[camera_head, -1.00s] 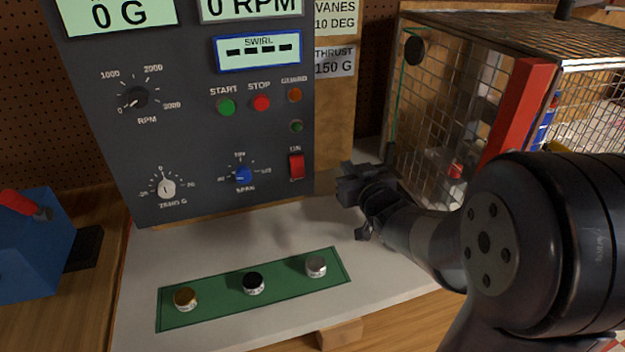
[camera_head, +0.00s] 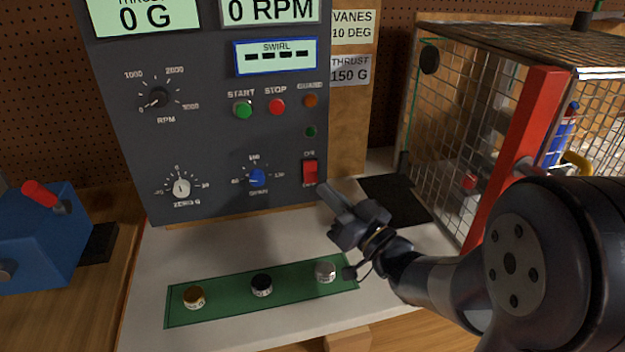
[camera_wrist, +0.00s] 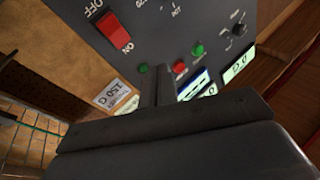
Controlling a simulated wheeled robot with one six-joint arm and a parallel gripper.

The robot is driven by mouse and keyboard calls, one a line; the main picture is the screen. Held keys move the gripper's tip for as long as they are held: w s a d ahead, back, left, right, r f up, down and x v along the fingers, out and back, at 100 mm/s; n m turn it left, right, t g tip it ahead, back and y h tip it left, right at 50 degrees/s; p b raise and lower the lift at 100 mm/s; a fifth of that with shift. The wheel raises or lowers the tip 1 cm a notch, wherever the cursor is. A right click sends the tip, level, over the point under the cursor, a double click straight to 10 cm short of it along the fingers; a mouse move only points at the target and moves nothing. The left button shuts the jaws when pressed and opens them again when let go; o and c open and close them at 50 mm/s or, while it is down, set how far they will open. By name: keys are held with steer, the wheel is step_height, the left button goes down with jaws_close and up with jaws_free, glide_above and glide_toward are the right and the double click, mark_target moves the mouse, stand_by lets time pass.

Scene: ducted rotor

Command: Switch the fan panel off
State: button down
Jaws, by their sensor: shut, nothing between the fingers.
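The fan panel (camera_head: 215,140) is a dark grey upright box with dials, buttons and displays. Its red rocker switch (camera_head: 310,172) is at the lower right edge, with small labels above and below. In the wrist view the red switch (camera_wrist: 112,27) lies between the OFF and ON labels. My gripper (camera_head: 324,190) is shut and empty, its tips just right of and below the switch in the head view. In the wrist view my closed fingers (camera_wrist: 155,85) point at the panel, apart from the switch in the picture. I cannot tell whether they touch the panel.
The displays read 0 G, 0 RPM (camera_head: 270,10) and dashes under SWIRL. A green mat (camera_head: 225,296) with several small weights lies on the white base. A mesh cage (camera_head: 450,140) with a red post stands right. A blue box (camera_head: 45,240) with a red lever is left.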

steer(key=shift+w+f, duration=0.1)
steer(key=shift+w, duration=0.05)
steer(key=b, duration=0.2)
glide_toward(307, 174)
steer(key=w+a+r, duration=0.2)
steer(key=a, duration=0.1)
steer(key=shift+w+a+b, duration=0.35)
steer(key=shift+w, duration=0.1)
steer(key=shift+w, duration=0.1)
stand_by(1.5)
steer(key=shift+w+a+f+b, duration=0.1)
steer(key=shift+w+f+b, duration=0.05)
steer(key=shift+w+b, duration=0.15)
steer(key=shift+w+a+f, duration=0.1)
steer(key=shift+w+f, duration=0.1)
steer(key=shift+w, duration=0.15)
stand_by(0.6)
stand_by(0.4)
steer(key=shift+s+r, duration=0.4)
steer(key=shift+s, duration=0.35)
steer(key=shift+d, duration=0.25)
